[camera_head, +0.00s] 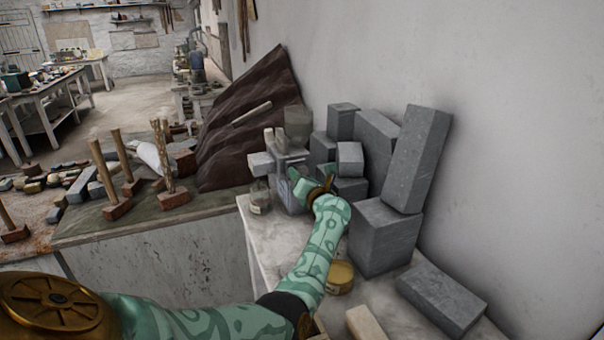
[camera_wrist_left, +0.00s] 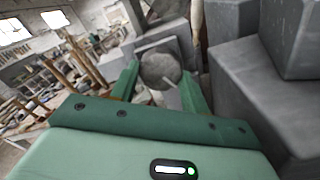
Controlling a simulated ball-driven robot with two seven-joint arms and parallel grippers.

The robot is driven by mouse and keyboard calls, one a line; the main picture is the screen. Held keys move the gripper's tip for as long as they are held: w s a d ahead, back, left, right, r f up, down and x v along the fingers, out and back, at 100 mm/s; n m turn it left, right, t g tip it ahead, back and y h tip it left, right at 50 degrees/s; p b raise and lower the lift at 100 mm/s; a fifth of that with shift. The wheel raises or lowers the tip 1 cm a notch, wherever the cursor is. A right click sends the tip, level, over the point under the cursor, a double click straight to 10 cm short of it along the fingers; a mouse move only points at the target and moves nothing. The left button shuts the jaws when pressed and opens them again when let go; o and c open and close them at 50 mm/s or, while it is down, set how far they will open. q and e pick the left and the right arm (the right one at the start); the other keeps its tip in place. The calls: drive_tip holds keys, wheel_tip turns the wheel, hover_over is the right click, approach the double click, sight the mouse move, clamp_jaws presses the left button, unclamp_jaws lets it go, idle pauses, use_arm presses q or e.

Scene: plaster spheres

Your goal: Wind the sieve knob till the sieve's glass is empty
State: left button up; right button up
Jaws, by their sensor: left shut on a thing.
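The sieve (camera_head: 282,160) is a grey device standing on the pale bench top among grey blocks. Its glass (camera_head: 298,122) sits on top and looks dull and grey-green; I cannot tell how much is in it. The round grey sieve knob (camera_wrist_left: 160,68) faces my left wrist camera. My left gripper (camera_head: 300,183) reaches the front of the sieve and hides the knob in the head view. In the wrist view its two green fingers (camera_wrist_left: 160,86) stand on both sides of the knob, shut on it. My right gripper is not in view.
Grey blocks (camera_head: 384,236) crowd the sieve's right side. A small glass jar (camera_head: 260,197) stands at its lower left. A yellow-topped tin (camera_head: 340,277) and a loose block (camera_head: 440,299) lie nearer. Wooden mallets (camera_head: 118,205) stand at the left. A dark rock slab (camera_head: 250,120) leans behind.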

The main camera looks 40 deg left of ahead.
use_arm(q)
drive_tip(key=shift+r+m+p, duration=0.15)
drive_tip(key=shift+m+p, duration=3.2)
drive_tip(key=shift+m, duration=5.75)
drive_tip(key=o, duration=1)
